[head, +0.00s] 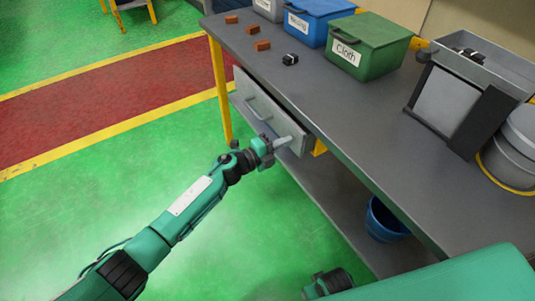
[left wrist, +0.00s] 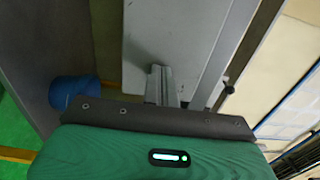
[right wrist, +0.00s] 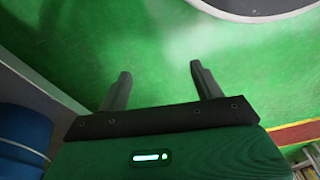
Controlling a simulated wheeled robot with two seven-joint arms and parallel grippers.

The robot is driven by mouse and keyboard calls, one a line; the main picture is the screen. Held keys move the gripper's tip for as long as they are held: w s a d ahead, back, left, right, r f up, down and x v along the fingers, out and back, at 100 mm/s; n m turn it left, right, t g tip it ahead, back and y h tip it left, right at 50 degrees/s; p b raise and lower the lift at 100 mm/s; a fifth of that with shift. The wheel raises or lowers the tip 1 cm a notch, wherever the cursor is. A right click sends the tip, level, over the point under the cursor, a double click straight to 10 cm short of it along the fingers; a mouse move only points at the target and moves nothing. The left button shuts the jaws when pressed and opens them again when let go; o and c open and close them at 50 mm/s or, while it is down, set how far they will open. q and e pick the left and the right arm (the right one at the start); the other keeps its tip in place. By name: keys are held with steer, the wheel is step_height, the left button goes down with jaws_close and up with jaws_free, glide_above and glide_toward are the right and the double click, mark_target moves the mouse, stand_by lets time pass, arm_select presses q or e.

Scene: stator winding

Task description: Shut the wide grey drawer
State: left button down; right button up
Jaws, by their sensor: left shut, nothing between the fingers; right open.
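The wide grey drawer (head: 272,112) sits under the near edge of the workbench, with a bar handle on its front. How far it stands out is hard to tell. In the left wrist view its pale front (left wrist: 165,30) fills the upper middle. My left gripper (head: 285,142) is shut and empty, with its fingertips at the drawer front's right end, away from the handle. The closed fingers (left wrist: 160,72) look very close to the front; contact is unclear. My right gripper (right wrist: 160,78) is open and empty above the green floor, low in the head view.
The grey workbench (head: 375,150) carries a green Cloth bin (head: 368,48), a blue bin (head: 318,22), brown blocks (head: 262,45), a small black part (head: 290,59) and a grey tilted box (head: 447,98). A blue bucket (head: 385,220) stands on the lower shelf (head: 335,195). The floor at left is clear.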

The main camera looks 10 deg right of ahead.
mark_target(295, 136)
arm_select(q)
steer(key=b+x, duration=0.1)
steer(key=x, duration=0.2)
steer(key=shift+w+d+f, duration=0.1)
steer(key=shift+w+d, duration=0.05)
steer(key=shift+d, duration=0.25)
steer(key=shift+d+r, duration=0.15)
steer(key=shift+r, duration=0.1)
arm_select(e)
steer(key=r, duration=0.4)
steer(key=shift+w+a+r, duration=0.25)
steer(key=shift+w+r, duration=0.15)
arm_select(q)
steer(key=shift+r, duration=0.15)
